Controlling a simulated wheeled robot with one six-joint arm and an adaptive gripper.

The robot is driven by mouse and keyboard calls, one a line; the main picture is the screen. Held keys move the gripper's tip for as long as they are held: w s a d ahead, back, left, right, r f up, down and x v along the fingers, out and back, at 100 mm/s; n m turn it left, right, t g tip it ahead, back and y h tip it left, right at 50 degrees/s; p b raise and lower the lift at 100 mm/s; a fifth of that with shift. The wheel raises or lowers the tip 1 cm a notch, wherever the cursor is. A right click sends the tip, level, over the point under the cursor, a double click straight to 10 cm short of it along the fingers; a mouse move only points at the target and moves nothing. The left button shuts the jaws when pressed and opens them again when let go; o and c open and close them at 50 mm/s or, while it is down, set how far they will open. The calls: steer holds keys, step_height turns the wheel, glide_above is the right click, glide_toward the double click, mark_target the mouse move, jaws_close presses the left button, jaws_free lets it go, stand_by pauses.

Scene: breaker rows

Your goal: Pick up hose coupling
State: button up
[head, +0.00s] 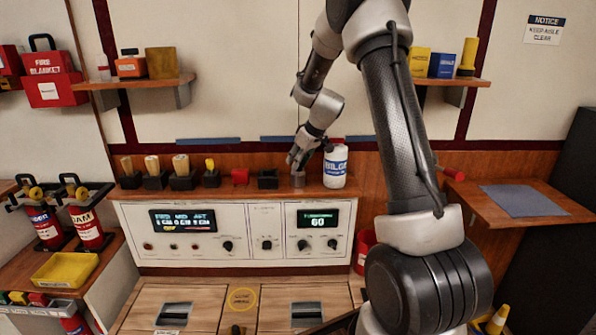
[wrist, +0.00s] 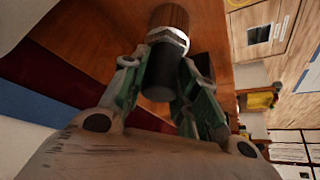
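The hose coupling (wrist: 160,74) is a short cylinder with a dark near end, a silver ring and a brown ribbed far end in the wrist view. In the head view it shows as a small grey-brown shape (head: 298,180) on the wooden shelf, just under my gripper (head: 299,164). In the wrist view, my gripper's (wrist: 163,62) two green-and-grey fingers lie on either side of it, close to its sides. I cannot tell whether the fingers touch it or leave a thin gap.
A white bottle with a blue label (head: 335,167) stands close on the right. The wooden shelf (head: 365,188) lies above a control panel (head: 235,246).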

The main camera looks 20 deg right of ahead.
jaws_close()
step_height(320, 180, up, 16)
stand_by(1.1)
